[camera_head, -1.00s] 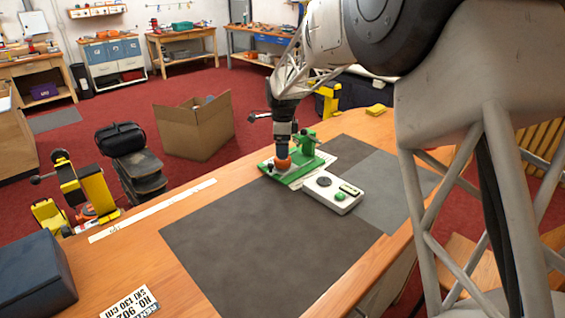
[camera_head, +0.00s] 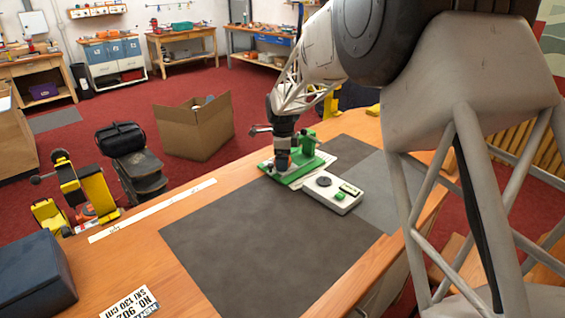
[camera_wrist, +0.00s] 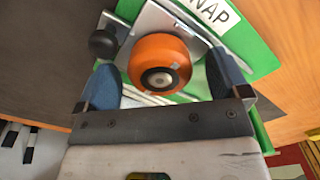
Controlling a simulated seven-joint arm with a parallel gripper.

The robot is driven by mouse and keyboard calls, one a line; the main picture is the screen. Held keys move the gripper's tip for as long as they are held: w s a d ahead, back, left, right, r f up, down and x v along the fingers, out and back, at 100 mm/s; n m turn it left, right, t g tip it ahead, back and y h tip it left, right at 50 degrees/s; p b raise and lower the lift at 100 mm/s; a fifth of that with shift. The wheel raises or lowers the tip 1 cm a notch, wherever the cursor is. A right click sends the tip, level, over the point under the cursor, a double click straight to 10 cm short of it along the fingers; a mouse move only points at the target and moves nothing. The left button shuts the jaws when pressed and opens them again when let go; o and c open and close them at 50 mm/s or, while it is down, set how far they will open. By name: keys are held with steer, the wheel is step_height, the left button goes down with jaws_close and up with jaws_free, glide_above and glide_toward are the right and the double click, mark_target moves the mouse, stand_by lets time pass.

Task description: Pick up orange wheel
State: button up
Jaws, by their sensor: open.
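The orange wheel (camera_wrist: 159,62) is in the wrist view, with a dark hub and a metal centre. It sits on a metal part of the green fixture (camera_wrist: 262,52). My gripper (camera_wrist: 164,80) is open, with one blue fingertip on each side of the wheel and a gap on both sides. In the head view my gripper (camera_head: 282,164) is low over the green fixture (camera_head: 304,176) and hides most or all of the wheel.
A black knob (camera_wrist: 102,43) stands just left of the wheel. The dark mat (camera_head: 265,235) in front is clear. A blue case (camera_head: 33,275) is at the front left.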

stand_by(0.3)
steer(key=c, duration=1.1)
steer(key=shift+o, duration=0.2)
steer(key=shift+r, duration=0.2)
step_height(320, 180, up, 10)
steer(key=shift+f, duration=0.15)
